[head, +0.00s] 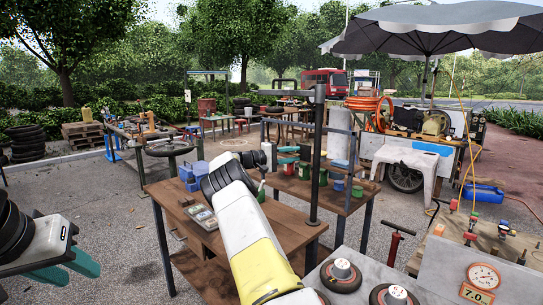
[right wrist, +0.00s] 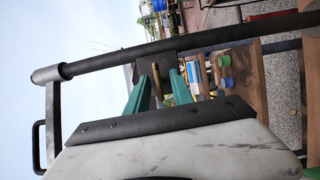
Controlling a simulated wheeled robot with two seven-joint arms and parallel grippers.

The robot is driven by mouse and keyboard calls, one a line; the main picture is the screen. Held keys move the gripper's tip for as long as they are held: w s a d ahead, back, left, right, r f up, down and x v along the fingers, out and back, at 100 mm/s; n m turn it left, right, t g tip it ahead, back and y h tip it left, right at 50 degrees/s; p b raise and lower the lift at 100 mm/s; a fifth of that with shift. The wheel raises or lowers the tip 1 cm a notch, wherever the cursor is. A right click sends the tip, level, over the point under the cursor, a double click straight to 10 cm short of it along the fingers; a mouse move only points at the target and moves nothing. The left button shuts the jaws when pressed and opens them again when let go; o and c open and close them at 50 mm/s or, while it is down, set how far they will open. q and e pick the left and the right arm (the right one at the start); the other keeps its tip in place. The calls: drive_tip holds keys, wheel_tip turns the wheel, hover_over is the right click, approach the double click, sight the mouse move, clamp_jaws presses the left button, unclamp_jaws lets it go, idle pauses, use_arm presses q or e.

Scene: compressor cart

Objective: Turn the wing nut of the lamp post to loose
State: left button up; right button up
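In the right wrist view the pole (right wrist: 220,40) runs sideways across the picture, just beyond my fingertips. A darker collar (right wrist: 168,60) shows on it there. I cannot make out the wing nut clearly. My right gripper (right wrist: 155,75) is open with its teal fingers toward the pole. A narrow tan-brown piece (right wrist: 156,84) shows between the fingers, with gaps on both sides; I cannot tell its depth. My left gripper (head: 79,276) is open and empty at lower left.
The brown table (head: 160,190) holds a blue box (head: 191,174) and a small device (head: 203,217). Cans stand on the shelf behind the pole. A compressor cart with a gauge (head: 484,276) is at lower right.

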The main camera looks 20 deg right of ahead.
drive_tip(key=a, duration=0.7)
drive_tip(key=shift+a, duration=0.4)
drive_tip(key=s+d+m+y, duration=0.2)
drive_tip(key=s+d+y, duration=0.2)
drive_tip(key=s+y, duration=0.75)
drive_tip(key=s+a+n+t+y, duration=0.1)
drive_tip(key=s+a+t+y, duration=0.2)
drive_tip(key=s+a, duration=1.1)
drive_tip(key=s+a+n+t+y, duration=0.1)
drive_tip(key=s+a+t+y, duration=0.2)
drive_tip(key=s+a, duration=1.2)
drive_tip(key=s+r+y, duration=0.1)
drive_tip(key=s+y, duration=0.1)
drive_tip(key=s, duration=0.3)
drive_tip(key=shift+s+a+y, duration=0.3)
drive_tip(key=shift+y, duration=0.05)
